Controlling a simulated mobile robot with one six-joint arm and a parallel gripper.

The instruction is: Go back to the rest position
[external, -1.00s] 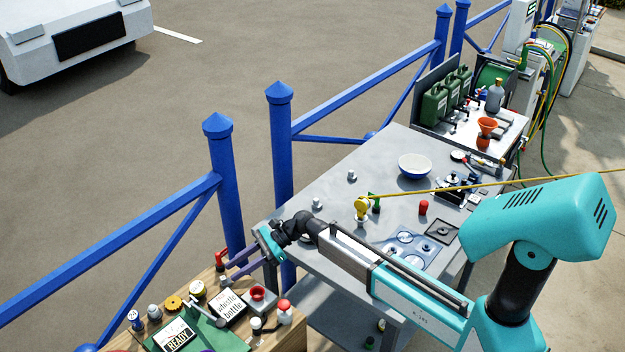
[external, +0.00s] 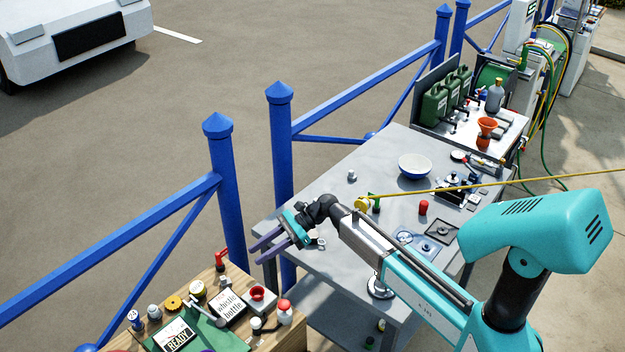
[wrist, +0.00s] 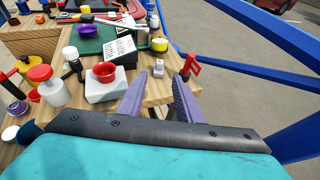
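My gripper (external: 268,248) is in the air at the near-left corner of the grey metal table, beyond the edge of the wooden bench. Its two purple fingers stand apart with nothing between them. In the wrist view my gripper (wrist: 165,90) points towards the bench, and its fingers show spread with only the bench edge and ground behind them. My teal arm reaches across the front of the grey table.
The wooden bench (external: 290,335) carries a red-topped bottle (external: 284,312), a white box with a red cup (external: 260,297), a red valve handle (external: 222,258) and a green mat (external: 215,338). The grey table (external: 330,188) holds a blue-white bowl (external: 414,166). Blue railings (external: 222,165) run behind.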

